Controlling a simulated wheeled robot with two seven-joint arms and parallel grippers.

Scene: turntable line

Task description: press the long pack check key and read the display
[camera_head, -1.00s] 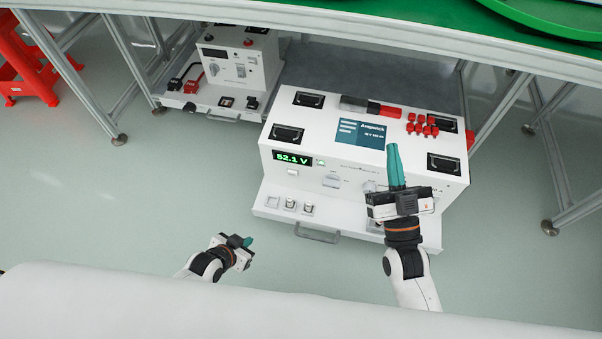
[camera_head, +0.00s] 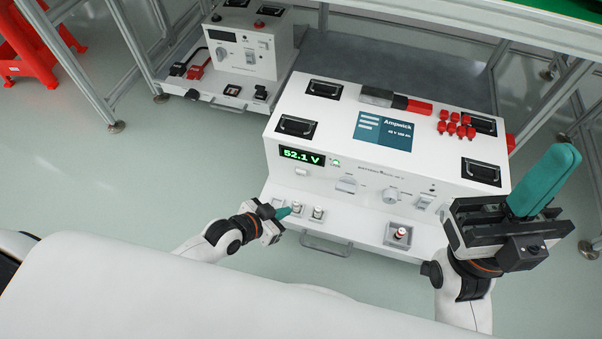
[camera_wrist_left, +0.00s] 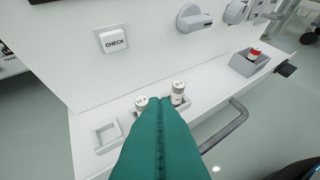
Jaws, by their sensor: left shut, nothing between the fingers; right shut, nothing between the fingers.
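The long pack (camera_head: 290,155) is a white cabinet with a blue "Ampwick" label on top. Its lit display (camera_head: 302,156) reads 52.1 V in green, with a small green lamp beside it. The check key (camera_head: 301,172) is a small pale button below the display; it reads CHECK in the left wrist view (camera_wrist_left: 113,40). My left gripper (camera_head: 287,212) is shut and empty, its teal fingertips by the small cylinders on the front ledge, below and apart from the key. My right gripper (camera_head: 545,180) is shut and empty, raised at the right end of the cabinet.
Two small labelled cylinders (camera_head: 317,212) stand in holders on the ledge beside an empty square socket (camera_wrist_left: 106,137). A red-topped part (camera_head: 400,233) sits farther right. A handle (camera_head: 326,246) juts from the ledge front. A smaller white unit (camera_head: 240,45) stands behind left.

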